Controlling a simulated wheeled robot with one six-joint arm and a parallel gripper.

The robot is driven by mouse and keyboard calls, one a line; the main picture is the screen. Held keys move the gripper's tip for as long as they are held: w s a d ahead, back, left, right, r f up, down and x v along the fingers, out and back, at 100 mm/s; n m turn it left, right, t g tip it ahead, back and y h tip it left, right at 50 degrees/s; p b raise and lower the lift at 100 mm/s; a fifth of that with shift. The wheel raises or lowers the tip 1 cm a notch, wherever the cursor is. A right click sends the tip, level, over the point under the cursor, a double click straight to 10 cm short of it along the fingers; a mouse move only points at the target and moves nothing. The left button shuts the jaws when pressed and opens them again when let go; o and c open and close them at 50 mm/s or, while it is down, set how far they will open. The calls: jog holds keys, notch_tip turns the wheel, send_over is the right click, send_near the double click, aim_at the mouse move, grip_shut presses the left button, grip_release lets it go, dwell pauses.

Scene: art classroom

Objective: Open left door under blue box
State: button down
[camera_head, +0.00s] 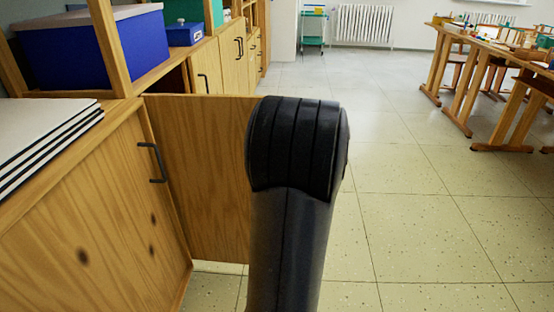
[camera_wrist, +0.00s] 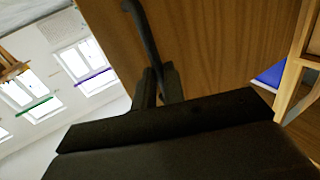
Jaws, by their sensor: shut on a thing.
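A wooden cabinet door (camera_head: 208,165) stands swung out from the cabinet row, its outer edge hidden behind my arm in the head view. The blue box (camera_head: 90,48) with a pale lid sits on the cabinet top above and left of it. In the wrist view, my gripper (camera_wrist: 158,88) is shut on the dark bar handle (camera_wrist: 142,32) of the wooden door panel (camera_wrist: 215,45). My gripper's fingers are hidden in the head view. A nearer door (camera_head: 85,220) with a black handle (camera_head: 152,163) is shut at the left.
White boards (camera_head: 45,140) lie stacked on the near cabinet top. Farther cabinet doors (camera_head: 232,55) look shut. A smaller blue box (camera_head: 185,34) stands behind the large one. Tiled floor (camera_head: 430,230) is clear to the right, with wooden tables (camera_head: 490,50) farther back.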

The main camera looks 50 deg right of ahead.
jog(key=shift+w+a+y, duration=0.3)
jog(key=shift+w+a, duration=0.15)
jog(key=c, duration=2)
grip_release()
jog(key=o, duration=0.5)
jog(key=shift+w+a, duration=0.15)
jog(key=shift+w, duration=0.1)
jog(key=shift+s, duration=0.2)
jog(key=p+v, duration=0.2)
jog(key=v, duration=0.8)
jog(key=shift+s, duration=0.3)
jog(key=shift+a+f, duration=0.1)
